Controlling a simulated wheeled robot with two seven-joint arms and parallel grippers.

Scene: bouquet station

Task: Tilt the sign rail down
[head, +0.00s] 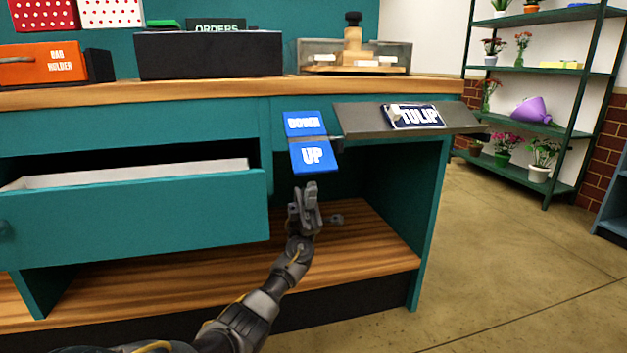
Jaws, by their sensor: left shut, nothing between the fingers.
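The sign rail (365,121) is a grey bar that sticks out from the front edge of the teal counter. A dark sign reading TULIP (412,116) sits on it. At its left end is a blue two-part rocker, with a DOWN plate (305,123) above and an UP plate (313,155) below. My left gripper (311,190) is shut and empty. In the picture it is just under the UP plate, with a small gap between them. My right gripper is not in view.
An open teal drawer (140,220) stands out to the left of my left gripper. Below is a wooden shelf (370,250).

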